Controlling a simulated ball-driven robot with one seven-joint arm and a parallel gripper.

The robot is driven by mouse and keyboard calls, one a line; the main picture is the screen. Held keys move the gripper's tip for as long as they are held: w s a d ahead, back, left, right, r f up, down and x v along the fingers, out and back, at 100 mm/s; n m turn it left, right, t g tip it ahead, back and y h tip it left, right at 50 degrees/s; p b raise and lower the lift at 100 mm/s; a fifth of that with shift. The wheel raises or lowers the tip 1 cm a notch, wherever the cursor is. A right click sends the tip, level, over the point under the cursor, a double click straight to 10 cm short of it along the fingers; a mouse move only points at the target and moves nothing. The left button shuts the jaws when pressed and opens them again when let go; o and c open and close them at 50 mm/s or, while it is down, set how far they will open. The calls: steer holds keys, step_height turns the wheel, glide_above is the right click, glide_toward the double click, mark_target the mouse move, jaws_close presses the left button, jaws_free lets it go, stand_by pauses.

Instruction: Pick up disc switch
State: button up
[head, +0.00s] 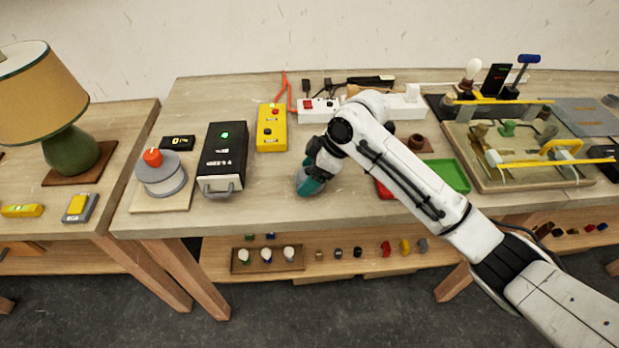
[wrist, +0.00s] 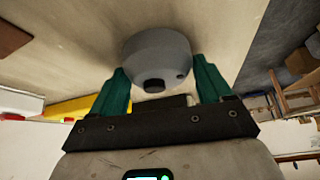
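The disc switch appears to be the grey rounded body (wrist: 157,58) in the wrist view, with a dark round stub and a small hole on its near side. It lies between the two teal fingers of my gripper (wrist: 160,70), one at each side and close to its edges. I cannot tell whether both fingers press on it. In the head view my gripper (head: 308,183) is low over the front middle of the wooden workbench (head: 270,185). A bit of grey shows beside the teal fingers there; my wrist hides most of it.
Left of my gripper are a black box (head: 222,155), a yellow switch box (head: 271,128) and a grey round stack with an orange top (head: 160,175). A green tray (head: 450,176) and red item (head: 383,190) lie right, partly behind my arm. A white power strip (head: 318,110) is behind.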

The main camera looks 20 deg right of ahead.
steer(key=c, duration=0.6)
steer(key=shift+r, duration=0.15)
